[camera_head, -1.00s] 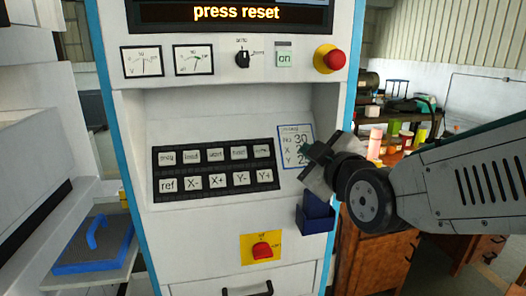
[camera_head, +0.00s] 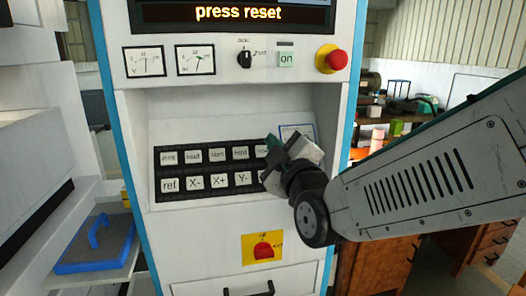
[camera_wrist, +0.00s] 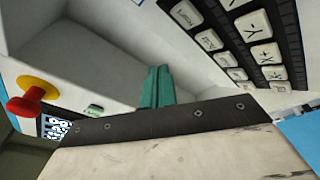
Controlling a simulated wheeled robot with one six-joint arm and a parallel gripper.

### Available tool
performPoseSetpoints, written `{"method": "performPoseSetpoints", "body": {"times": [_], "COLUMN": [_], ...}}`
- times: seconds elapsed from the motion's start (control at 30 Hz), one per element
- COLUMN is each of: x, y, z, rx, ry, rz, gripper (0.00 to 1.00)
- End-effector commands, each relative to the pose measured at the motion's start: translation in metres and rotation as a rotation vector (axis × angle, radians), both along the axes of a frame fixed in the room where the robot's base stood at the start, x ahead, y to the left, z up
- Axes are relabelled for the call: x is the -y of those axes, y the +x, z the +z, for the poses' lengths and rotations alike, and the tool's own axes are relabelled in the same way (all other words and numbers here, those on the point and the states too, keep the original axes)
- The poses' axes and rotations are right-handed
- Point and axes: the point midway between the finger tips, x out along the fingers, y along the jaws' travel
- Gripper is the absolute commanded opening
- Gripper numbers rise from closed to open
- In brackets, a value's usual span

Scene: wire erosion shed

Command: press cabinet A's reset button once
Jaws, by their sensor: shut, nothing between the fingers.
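Cabinet A is probably the white machine with blue edges (camera_head: 230,104), though no letter A shows. Its display (camera_head: 240,13) reads "press reset". Its black key panel (camera_head: 156,188) has two rows of pale keys, and the panel also shows in the wrist view (camera_wrist: 222,36). My gripper (camera_head: 272,143) is shut and empty, in front of the panel's right end, hiding the right-end keys in the head view. Its green fingers in the wrist view (camera_wrist: 157,88) are pressed together, left of the panel. Contact with a key cannot be told.
A red mushroom button (camera_head: 338,60) and a green "on" button (camera_head: 286,60) sit above the recess. A red switch on a yellow plate (camera_head: 263,250) is below the keys. A blue-handled tray (camera_head: 93,264) stands left. Shelves and wooden drawers are behind right.

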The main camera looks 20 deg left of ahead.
Motion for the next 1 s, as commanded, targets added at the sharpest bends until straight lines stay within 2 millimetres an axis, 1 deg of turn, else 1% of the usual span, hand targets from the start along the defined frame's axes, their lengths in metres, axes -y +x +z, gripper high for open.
{"method": "performPoseSetpoints", "body": {"times": [0.03,0.2,0.4,0.6,1.0], "x": [-0.004,-0.014,-0.022,-0.025,-0.025], "y": [0.006,0.022,0.036,0.04,0.04], "z": [-0.006,-0.02,-0.03,-0.034,-0.034], "rx": [-0.002,-0.002,-0.001,0.0,-0.001], "ry": [-0.002,-0.002,0.0,0.0,0.001], "rz": [-0.001,0.0,-0.001,0.0,0.0], "gripper": [0.0,0.0,0.0,0.0,0.0]}}
